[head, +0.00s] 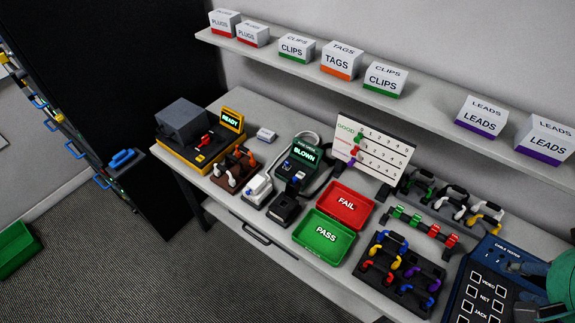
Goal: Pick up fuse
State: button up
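I cannot make out a fuse for certain. A dark green fuse checker (306,154) with a lit screen reading BLOWN stands mid-table, with small pale and blue parts on its front that are too small to tell apart. A small white block (267,134) lies on the table to its left. Teal and grey parts, seemingly of my arm, show at the lower right edge over the cable tester. I cannot make out my gripper's fingers there.
A red FAIL tray (362,219) and a green PASS tray (300,241) look empty. A yellow-edged READY station (178,147), cable racks (372,282), a scoreboard (385,143) and a blue cable tester (463,300) crowd the table. A shelf (440,109) with labelled boxes hangs above.

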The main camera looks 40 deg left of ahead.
jog(key=w+a+r+g+y+p, duration=0.15)
jog(key=w+a+r+p, duration=0.25)
jog(key=w+a, duration=1.05)
jog(key=w+a+f+m+g+p, duration=0.1)
jog(key=w+a+f+g+p, duration=0.2)
jog(key=w+a, duration=0.95)
jog(key=w+a+f+p, duration=0.1)
jog(key=a+f, duration=0.4)
jog(key=a, duration=0.5)
jog(key=w+a+f+p, duration=0.1)
jog(key=a+f+p, duration=0.1)
jog(key=a+f, duration=0.65)
jog(key=s+a+f+p, duration=0.1)
jog(key=s+a+f, duration=0.1)
jog(key=a+f, duration=0.4)
jog(key=s+a+f+m+h+p, duration=0.1)
jog(key=s+a+f, duration=0.2)
jog(key=a, duration=1)
notch_tip(320, 180, down, 3)
jog(key=shift+f+g, duration=0.1)
jog(key=shift+g, duration=0.35)
jog(key=shift+s+h, duration=0.1)
jog(key=shift+h, duration=0.15)
